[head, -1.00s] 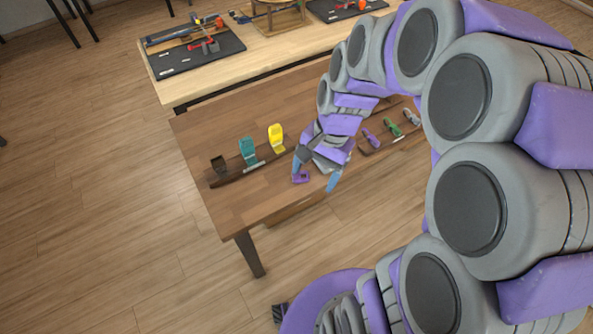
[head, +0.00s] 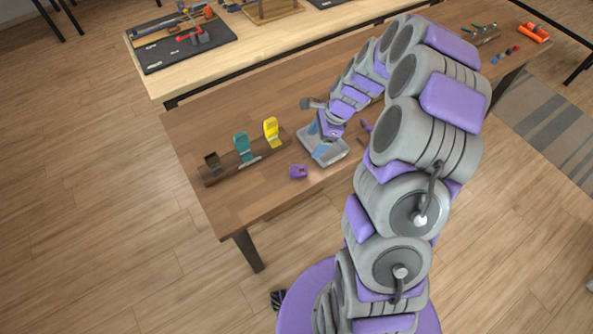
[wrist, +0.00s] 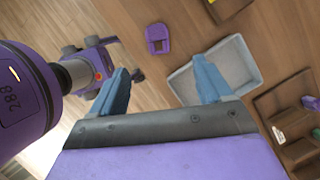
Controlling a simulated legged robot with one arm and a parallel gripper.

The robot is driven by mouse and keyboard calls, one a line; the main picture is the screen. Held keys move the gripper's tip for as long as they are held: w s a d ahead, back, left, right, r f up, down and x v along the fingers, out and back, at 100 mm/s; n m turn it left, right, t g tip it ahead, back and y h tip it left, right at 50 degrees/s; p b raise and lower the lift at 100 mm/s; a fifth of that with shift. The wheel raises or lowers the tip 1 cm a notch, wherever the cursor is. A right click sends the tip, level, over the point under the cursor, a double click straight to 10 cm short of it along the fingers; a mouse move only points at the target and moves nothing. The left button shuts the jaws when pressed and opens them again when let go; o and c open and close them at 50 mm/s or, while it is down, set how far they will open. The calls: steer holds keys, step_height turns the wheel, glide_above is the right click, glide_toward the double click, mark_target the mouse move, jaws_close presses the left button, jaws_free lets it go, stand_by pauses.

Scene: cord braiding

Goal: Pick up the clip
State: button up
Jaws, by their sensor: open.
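A small purple clip (head: 298,171) lies on the brown table near its front edge. It also shows in the wrist view (wrist: 158,38), at the top and beyond the fingers. My gripper (head: 320,139) is over a grey tray (head: 336,154), to the right of the clip and apart from it. In the wrist view its two blue fingers (wrist: 163,76) are spread wide with nothing between them. The tray (wrist: 238,62) is partly hidden behind the right finger.
A dark wooden rack (head: 213,178) at the left holds a brown, a teal (head: 243,147) and a yellow (head: 271,131) piece. My arm hides much of the table's right side. A light table (head: 180,80) with tools stands behind.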

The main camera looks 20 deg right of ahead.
steer(key=b, duration=0.2)
glide_above(296, 170)
steer(key=d, duration=0.3)
steer(key=f, duration=0.8)
steer(key=shift+w+a+f, duration=0.15)
steer(key=shift+w+f, duration=0.05)
steer(key=shift+f, duration=0.1)
steer(key=shift+s+b+x, duration=0.2)
steer(key=shift+b+x, duration=0.3)
steer(key=shift+x, duration=0.8)
steer(key=shift+s+b+x, duration=0.2)
steer(key=shift+b+x, duration=0.25)
steer(key=shift+x, duration=0.85)
steer(key=shift+f, duration=0.1)
steer(key=shift+d, duration=0.2)
steer(key=shift+c, duration=0.4)
steer(key=c, duration=1.1)
steer(key=shift+r, duration=0.4)
step_height(296, 170, up, 3)
steer(key=shift+w+r+p, duration=0.1)
steer(key=shift+r+p, duration=0.1)
steer(key=shift+p, duration=0.7)
steer(key=s+p, duration=0.1)
steer(key=s, duration=0.9)
steer(key=s+r+p, duration=0.1)
steer(key=s, duration=0.5)
steer(key=shift+p, duration=0.3)
